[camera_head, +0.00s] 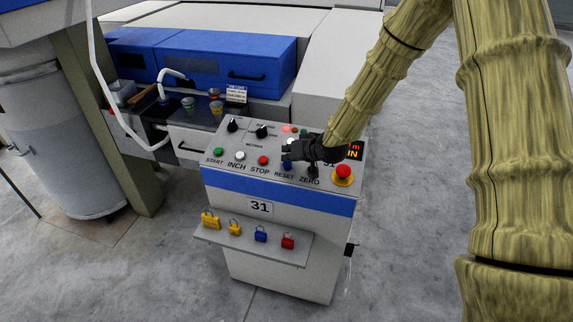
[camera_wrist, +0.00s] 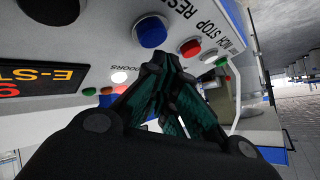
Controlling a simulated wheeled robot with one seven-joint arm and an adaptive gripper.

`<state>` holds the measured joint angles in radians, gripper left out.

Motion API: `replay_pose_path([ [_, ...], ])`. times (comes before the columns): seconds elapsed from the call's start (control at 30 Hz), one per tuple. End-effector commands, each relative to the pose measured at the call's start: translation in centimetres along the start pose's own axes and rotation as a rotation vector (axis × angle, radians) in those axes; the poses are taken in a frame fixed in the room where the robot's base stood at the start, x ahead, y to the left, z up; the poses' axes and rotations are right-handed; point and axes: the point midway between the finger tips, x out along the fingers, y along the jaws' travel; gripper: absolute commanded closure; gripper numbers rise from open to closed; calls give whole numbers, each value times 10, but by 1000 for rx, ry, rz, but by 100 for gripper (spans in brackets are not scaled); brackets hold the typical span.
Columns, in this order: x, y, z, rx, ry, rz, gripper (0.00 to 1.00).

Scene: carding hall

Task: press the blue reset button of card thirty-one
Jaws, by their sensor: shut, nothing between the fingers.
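The control box of card thirty-one (camera_head: 285,208) stands in the middle of the head view, with a "31" plate on its front. The blue reset button (camera_head: 288,165) is on its sloped top above the word RESET, partly covered by my gripper. In the wrist view the blue button (camera_wrist: 152,31) shows large near the top, beyond my fingertips and apart from them. My gripper (camera_head: 287,154) is shut and empty, over the panel close to the blue button. In the wrist view the closed fingers (camera_wrist: 155,65) point up toward the panel.
Near the blue button are the red stop button (camera_head: 263,160), white inch button (camera_head: 240,155) and green start button (camera_head: 218,152). A red emergency knob (camera_head: 343,172) is at the panel's right. A ledge (camera_head: 290,251) with several padlocks juts out below. Open floor lies around.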

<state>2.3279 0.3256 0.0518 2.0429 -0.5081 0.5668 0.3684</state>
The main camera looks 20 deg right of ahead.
Motion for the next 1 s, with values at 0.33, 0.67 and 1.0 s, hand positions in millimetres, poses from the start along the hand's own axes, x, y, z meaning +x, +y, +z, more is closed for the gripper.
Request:
replay_pose_path([
  [0.33,0,0,0,0,0,0,100],
  [0.67,0,0,0,0,0,0,100],
  [1.0,5,4,5,1,0,0,100],
])
